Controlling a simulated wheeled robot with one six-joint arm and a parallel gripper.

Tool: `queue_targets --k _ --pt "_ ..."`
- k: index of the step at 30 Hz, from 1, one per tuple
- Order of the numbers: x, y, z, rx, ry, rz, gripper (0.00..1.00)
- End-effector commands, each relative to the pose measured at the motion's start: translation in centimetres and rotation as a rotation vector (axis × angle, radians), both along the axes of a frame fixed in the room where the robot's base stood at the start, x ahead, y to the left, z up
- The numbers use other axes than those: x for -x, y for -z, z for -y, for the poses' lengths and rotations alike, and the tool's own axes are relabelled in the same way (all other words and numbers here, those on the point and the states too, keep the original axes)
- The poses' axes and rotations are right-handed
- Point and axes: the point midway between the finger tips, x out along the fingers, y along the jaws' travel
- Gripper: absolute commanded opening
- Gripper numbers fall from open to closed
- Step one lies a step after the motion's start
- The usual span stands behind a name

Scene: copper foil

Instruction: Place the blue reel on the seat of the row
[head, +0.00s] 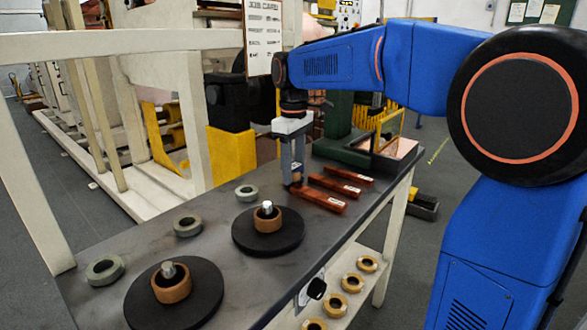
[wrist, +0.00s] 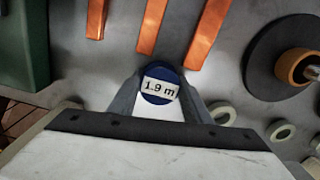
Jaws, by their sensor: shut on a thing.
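My gripper (head: 291,178) points down over the grey table, between the red-orange bars and the nearest grey ring. In the wrist view my gripper (wrist: 160,86) is shut on the blue reel (wrist: 158,98), a round blue piece with a white label reading "1.9 m". Three grey-green rings stand in a row on the table: one near my gripper (head: 247,193), a middle one (head: 187,225) and one at the left (head: 104,269). Their centres look empty. I cannot tell which is the seat.
Three red-orange bars (head: 321,199) lie right of my gripper. Two black discs (head: 284,238) with brown cores and metal pegs sit along the table's front. Several brass rings (head: 352,282) lie on the lower shelf.

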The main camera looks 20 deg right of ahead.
Motion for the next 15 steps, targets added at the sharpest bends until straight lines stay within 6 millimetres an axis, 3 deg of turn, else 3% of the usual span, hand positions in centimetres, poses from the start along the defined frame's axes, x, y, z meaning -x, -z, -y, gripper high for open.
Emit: queue_targets --k 9,10,11,12,15 --pt "0.01 0.25 0.0 0.001 0.0 -0.001 0.21" --pt "0.01 0.22 0.0 0.0 0.0 0.0 0.51" --pt "0.01 0.2 0.0 0.0 0.0 0.0 0.58" --pt "0.0 0.2 0.0 0.0 0.0 0.0 0.63" --pt "0.0 0.19 0.0 0.0 0.0 0.0 0.63"
